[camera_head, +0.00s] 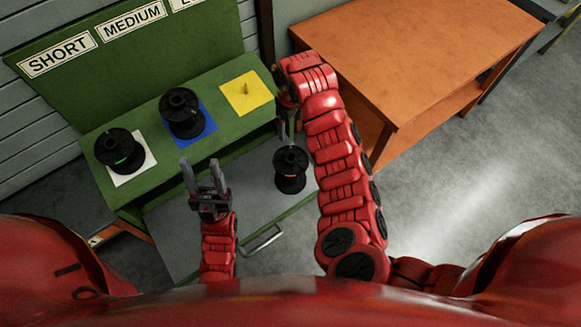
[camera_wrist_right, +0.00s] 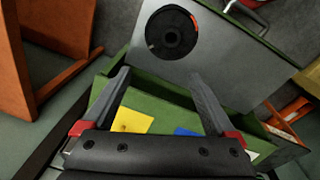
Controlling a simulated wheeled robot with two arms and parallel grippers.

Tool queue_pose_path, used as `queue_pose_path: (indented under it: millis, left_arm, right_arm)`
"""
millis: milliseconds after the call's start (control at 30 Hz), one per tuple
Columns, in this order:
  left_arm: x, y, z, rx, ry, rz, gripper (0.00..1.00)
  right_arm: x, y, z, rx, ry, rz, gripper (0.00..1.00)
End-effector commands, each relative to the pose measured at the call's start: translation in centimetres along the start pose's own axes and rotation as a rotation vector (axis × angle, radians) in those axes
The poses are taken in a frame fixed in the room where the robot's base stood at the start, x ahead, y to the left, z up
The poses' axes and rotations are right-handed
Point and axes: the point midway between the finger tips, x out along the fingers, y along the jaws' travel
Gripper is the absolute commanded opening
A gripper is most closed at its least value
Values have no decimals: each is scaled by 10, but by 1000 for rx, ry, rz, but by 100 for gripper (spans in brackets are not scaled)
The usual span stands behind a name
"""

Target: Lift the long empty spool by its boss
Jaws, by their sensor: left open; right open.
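A black spool (camera_head: 290,166) stands upright on the grey drawer surface, apparently the long empty one. My right gripper (camera_head: 288,125) is open and empty, behind the spool in the head view. In the right wrist view the spool lies beyond the tips of this gripper (camera_wrist_right: 160,76), with no visible contact. My left gripper (camera_head: 203,172) is open and empty, left of the spool, fingers pointing toward the bench.
The green bench (camera_head: 214,150) carries a black spool (camera_head: 119,150) on a white square, another spool (camera_head: 181,112) on a blue square, and a bare yellow square (camera_head: 252,93). An orange table (camera_head: 420,50) stands at the right. A grey handle (camera_head: 262,240) juts from the drawer front.

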Motion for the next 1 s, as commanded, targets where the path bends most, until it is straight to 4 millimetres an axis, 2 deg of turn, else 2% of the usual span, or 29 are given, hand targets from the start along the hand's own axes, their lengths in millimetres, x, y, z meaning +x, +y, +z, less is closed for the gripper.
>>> queue_pose_path:
  millis: [67,167,267,467,700,833,1000]
  left_arm:
    - [3,0,0,0,0,0,50]
    - [1,0,0,0,0,0,50]
    - [-5,0,1,0,0,0,50]
    - [-24,1,4,0,0,0,50]
    - [-58,3,10,0,0,0,50]
    - [-63,3,11,0,0,0,50]
    - [-61,3,10,0,0,0,50]
  right_arm:
    - [-12,-11,5,-13,-41,-40,92]
    - [-12,-18,10,-23,-67,-66,92]
    - [0,-20,12,-25,-72,-71,92]
    - [39,-22,15,-23,-68,-71,92]
    - [90,-24,18,-23,-66,-67,92]
    - [103,-25,18,-23,-67,-66,92]
    - [108,-26,19,-23,-69,-67,92]
